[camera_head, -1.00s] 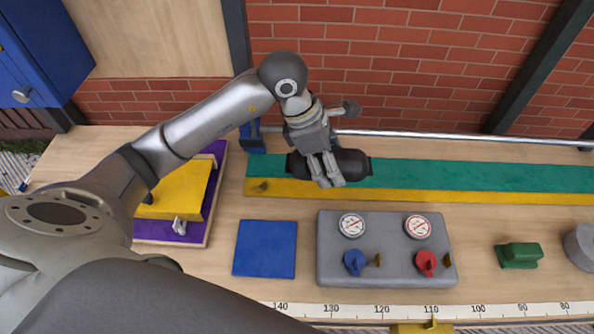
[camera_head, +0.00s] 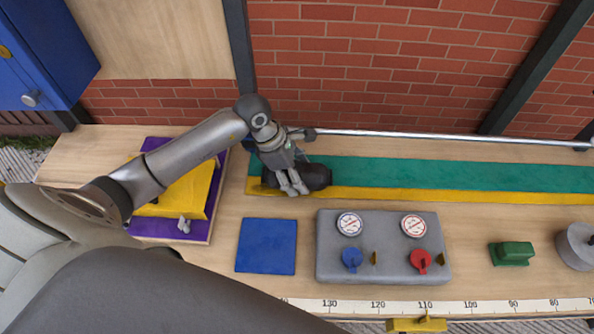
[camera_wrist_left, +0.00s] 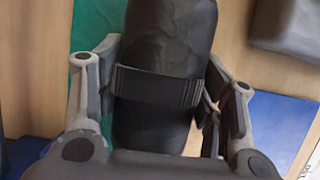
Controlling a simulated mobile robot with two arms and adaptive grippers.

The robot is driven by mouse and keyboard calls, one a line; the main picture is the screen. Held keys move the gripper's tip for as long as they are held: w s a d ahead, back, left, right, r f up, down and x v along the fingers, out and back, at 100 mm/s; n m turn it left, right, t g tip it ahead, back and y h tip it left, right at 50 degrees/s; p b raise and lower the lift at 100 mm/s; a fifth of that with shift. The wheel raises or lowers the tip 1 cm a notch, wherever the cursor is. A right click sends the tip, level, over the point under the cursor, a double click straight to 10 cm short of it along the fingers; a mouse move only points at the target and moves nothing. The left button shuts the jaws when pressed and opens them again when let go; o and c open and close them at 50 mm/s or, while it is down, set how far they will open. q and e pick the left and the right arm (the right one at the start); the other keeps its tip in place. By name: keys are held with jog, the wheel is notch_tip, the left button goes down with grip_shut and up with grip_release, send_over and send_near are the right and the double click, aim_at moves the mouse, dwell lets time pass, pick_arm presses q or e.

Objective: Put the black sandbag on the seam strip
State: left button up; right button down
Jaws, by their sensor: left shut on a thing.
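The black sandbag (camera_head: 315,176) is a dark, rounded roll with a strap around its middle. My left gripper (camera_head: 293,188) is shut on it, with the fingers on either side of the strap; the sandbag also fills the middle of the left wrist view (camera_wrist_left: 166,50). The seam strip (camera_head: 430,174) is a long green and yellow band along the back of the table. The sandbag is over the strip's left end; whether it touches the strip is unclear. My right gripper is not in view.
A grey panel (camera_head: 385,272) with gauges and blue and red valves stands in front of the strip. A blue square (camera_head: 266,246), a purple tray (camera_head: 160,228) with a yellow block (camera_head: 185,195), a green block (camera_head: 511,254) and a metal rail (camera_head: 440,137) are nearby.

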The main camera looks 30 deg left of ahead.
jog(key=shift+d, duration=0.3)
pick_arm(q)
jog(key=shift+f, duration=0.1)
jog(key=o, duration=1.8)
jog(key=shift+c, duration=0.2)
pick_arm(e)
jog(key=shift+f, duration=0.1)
pick_arm(q)
jog(key=b+v, duration=0.1)
jog(key=v, duration=1.1)
jog(key=shift+d+b, duration=0.1)
jog(key=shift+b, duration=0.25)
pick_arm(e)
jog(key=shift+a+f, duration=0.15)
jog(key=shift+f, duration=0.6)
pick_arm(q)
jog(key=shift+s, duration=0.1)
